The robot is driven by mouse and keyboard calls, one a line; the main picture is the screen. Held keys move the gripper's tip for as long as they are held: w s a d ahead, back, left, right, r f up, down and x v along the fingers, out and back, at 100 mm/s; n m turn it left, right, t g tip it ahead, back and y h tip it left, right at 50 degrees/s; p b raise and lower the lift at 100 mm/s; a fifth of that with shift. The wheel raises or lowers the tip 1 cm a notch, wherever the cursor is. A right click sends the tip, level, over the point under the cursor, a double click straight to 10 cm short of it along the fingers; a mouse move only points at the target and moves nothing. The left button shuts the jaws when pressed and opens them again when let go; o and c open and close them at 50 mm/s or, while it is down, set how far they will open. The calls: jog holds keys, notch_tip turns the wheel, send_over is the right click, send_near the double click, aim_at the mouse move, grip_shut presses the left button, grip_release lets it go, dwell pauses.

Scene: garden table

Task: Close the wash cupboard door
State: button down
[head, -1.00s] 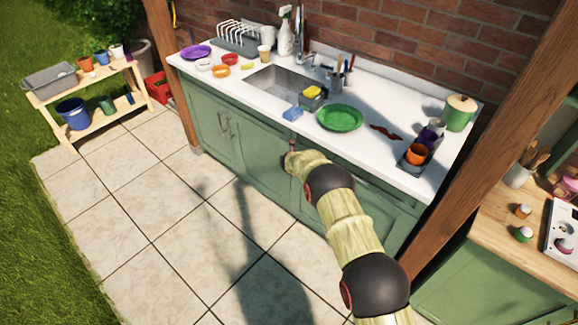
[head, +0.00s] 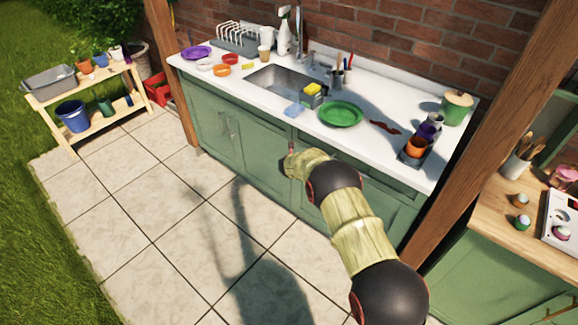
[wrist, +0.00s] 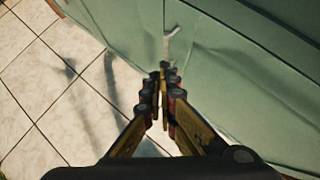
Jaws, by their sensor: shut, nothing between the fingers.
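The wash cupboard (head: 260,162) is the green unit under the white sink counter. My gripper (head: 291,148) is in front of the cupboard's middle, below the counter edge, and my arm hides part of the right front. In the wrist view my gripper (wrist: 164,72) is shut and empty, its fingertips close to a green door panel (wrist: 225,75) and just below a pale handle (wrist: 170,40). Contact is unclear.
The counter (head: 375,155) holds a green plate (head: 340,114), a sink (head: 280,84) and several cups. A wooden post (head: 470,150) stands at the right. A low shelf (head: 95,85) is at the left. The tiled floor (head: 140,200) before the cupboard is clear.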

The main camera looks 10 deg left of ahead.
jog(key=v, duration=0.5)
jog(key=shift+s+a+r, duration=0.15)
jog(key=shift+a+r, duration=0.05)
